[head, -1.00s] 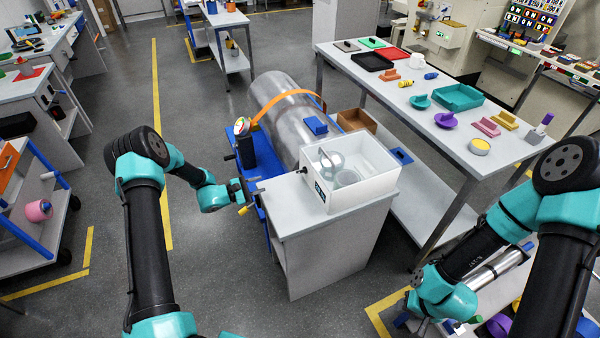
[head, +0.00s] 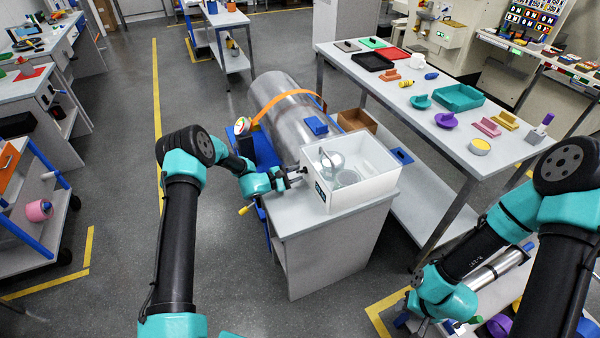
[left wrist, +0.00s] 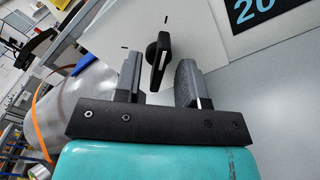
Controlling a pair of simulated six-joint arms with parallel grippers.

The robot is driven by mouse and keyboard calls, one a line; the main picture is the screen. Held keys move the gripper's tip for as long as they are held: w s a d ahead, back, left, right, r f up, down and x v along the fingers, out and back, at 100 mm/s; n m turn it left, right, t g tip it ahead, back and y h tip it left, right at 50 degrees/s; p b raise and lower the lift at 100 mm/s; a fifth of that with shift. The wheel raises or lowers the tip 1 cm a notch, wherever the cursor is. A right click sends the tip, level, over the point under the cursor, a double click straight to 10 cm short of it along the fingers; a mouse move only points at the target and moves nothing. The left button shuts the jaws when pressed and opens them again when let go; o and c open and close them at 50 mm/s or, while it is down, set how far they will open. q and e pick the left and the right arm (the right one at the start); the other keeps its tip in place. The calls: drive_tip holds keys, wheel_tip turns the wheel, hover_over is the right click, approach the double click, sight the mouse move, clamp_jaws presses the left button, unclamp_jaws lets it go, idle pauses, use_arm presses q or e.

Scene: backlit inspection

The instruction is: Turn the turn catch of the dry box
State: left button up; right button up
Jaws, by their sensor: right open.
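The dry box (head: 368,188) is a white box on a grey-topped cabinet, with clear round vessels inside. Its turn catch (left wrist: 158,58) is a black lever with a white line, on the white wall in the left wrist view. Two short dark marks are on the wall, one above the catch and one to its left. My left gripper (left wrist: 160,68) is open, with one finger on each side of the catch and visible gaps to both. In the head view my left gripper (head: 297,177) is at the box's left side. My right gripper (head: 452,327) is low at bottom right, open, its fingers hardly visible.
A metal cylinder (head: 285,105) with an orange band lies behind the box. A table (head: 440,150) with coloured parts stands to the right. A label (left wrist: 262,12) reading 20 is on the box beside the catch. Open floor lies in front of the cabinet.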

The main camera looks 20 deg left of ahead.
use_arm(q)
drive_tip(key=shift+x, duration=0.9)
clamp_jaws()
